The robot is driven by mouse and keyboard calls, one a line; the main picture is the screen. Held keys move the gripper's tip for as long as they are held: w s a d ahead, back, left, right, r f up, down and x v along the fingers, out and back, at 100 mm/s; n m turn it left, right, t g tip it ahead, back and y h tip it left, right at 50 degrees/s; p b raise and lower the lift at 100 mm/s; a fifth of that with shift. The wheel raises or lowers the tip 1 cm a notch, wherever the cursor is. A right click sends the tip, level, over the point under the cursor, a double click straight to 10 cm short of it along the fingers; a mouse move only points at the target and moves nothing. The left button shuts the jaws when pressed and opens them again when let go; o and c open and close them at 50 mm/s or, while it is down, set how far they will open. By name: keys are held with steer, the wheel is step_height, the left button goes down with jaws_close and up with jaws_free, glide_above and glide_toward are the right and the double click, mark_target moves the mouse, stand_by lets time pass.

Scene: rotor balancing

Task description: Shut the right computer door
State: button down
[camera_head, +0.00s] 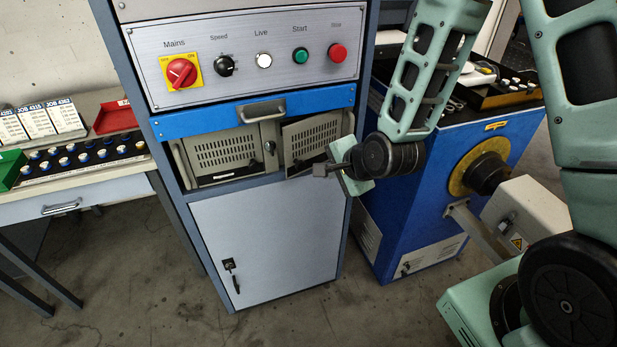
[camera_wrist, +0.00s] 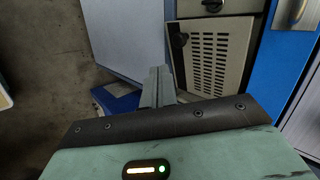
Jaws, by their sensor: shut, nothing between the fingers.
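The right computer door (camera_head: 312,139) is a beige vented panel in the cabinet, under the blue drawer strip. It stands ajar, its left edge out from the frame with a dark gap beside it. It also shows in the wrist view (camera_wrist: 212,58). The left computer door (camera_head: 228,155) beside it looks flush. My gripper (camera_head: 321,170) is shut and empty, in front of the right door's lower part. In the wrist view its fingers (camera_wrist: 158,85) lie beside the door's lower edge. I cannot tell whether they touch it. My wrist hides the door's lower right corner.
A blue drawer (camera_head: 210,121) with a grey handle sits above the doors, and a control panel (camera_head: 245,59) is above that. A closed grey cupboard door (camera_head: 270,238) is below. A blue machine (camera_head: 425,205) stands close on the right. The floor in front is clear.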

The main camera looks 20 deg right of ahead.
mark_target(292, 160)
steer(key=w+a+f+p, duration=0.2)
steer(key=w+f, duration=0.2)
steer(key=w, duration=0.4)
steer(key=shift+w+f+p, duration=0.15)
steer(key=shift+f+p, duration=0.2)
steer(key=shift+a, duration=0.1)
steer(key=w+b, duration=0.1)
steer(key=w+a, duration=0.1)
steer(key=w+a+b, duration=0.1)
steer(key=shift+w+f+b, duration=0.2)
steer(key=shift+b, duration=0.1)
steer(key=shift+w+r, duration=0.1)
steer(key=shift+w, duration=0.2)
steer(key=shift+a+r, duration=0.1)
steer(key=shift+r, duration=0.1)
steer(key=shift+w, duration=0.1)
